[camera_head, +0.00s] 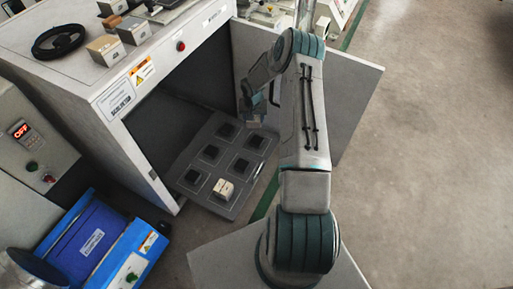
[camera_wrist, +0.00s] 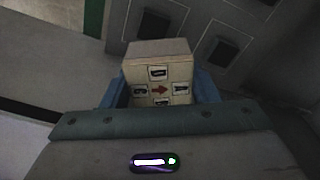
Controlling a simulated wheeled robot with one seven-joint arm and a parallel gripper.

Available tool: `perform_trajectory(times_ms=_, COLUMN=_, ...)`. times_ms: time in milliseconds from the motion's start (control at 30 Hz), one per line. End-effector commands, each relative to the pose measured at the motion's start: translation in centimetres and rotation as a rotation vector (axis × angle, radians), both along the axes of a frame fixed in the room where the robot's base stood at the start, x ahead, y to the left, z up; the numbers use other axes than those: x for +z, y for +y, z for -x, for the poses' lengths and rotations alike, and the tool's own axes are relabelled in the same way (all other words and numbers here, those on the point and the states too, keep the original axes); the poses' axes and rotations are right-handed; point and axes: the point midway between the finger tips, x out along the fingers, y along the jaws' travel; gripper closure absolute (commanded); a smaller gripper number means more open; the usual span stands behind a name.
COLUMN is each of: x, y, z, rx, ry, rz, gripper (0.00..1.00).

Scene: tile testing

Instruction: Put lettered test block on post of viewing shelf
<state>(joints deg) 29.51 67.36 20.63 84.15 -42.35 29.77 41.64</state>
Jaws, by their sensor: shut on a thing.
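My gripper (camera_wrist: 160,92) is shut on a pale lettered test block (camera_wrist: 158,50), with a blue finger on either side. The block's face shows several dark-marked labels around a red arrow. In the head view my gripper (camera_head: 254,108) is over the far right part of the grey viewing shelf (camera_head: 212,168), and the held block is hard to make out there. The shelf has several dark square posts (camera_head: 210,152). Another pale block (camera_head: 223,188) sits at the shelf's near edge. In the wrist view, dark posts (camera_wrist: 153,25) show beyond the held block.
The shelf lies at the mouth of an open grey cabinet (camera_head: 150,68). Its open door (camera_head: 345,85) stands behind my arm. Blocks (camera_head: 104,50) and a black ring (camera_head: 58,41) lie on the cabinet top. A blue machine (camera_head: 90,240) stands at lower left. The right floor is clear.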

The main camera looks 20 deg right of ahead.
Motion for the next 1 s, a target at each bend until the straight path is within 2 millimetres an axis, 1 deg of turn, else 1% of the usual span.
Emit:
perform_trajectory(times_ms=33, x=-1.7, y=-0.5, z=-0.2, rx=-0.015, ry=-0.003, rz=0.000, gripper=0.80)
perform_trajectory(times_ms=133, x=-2.8, y=-1.2, z=-0.4, rx=-0.037, ry=-0.006, rz=0.001, gripper=0.80)
perform_trajectory(times_ms=267, x=-4.3, y=-1.6, z=-0.4, rx=-0.047, ry=-0.006, rz=0.001, gripper=0.80)
perform_trajectory(times_ms=400, x=-7.0, y=-1.6, z=-0.4, rx=-0.048, ry=-0.005, rz=0.001, gripper=0.80)
perform_trajectory(times_ms=500, x=-8.6, y=-1.6, z=-0.4, rx=-0.048, ry=-0.007, rz=0.001, gripper=0.80)
perform_trajectory(times_ms=733, x=-10.4, y=-1.7, z=-0.4, rx=-0.048, ry=-0.007, rz=0.002, gripper=0.80)
perform_trajectory(times_ms=900, x=-12.9, y=-1.6, z=-0.3, rx=-0.048, ry=-0.005, rz=0.001, gripper=0.80)
perform_trajectory(times_ms=1000, x=-13.3, y=-1.6, z=-0.4, rx=-0.048, ry=-0.007, rz=0.002, gripper=0.80)
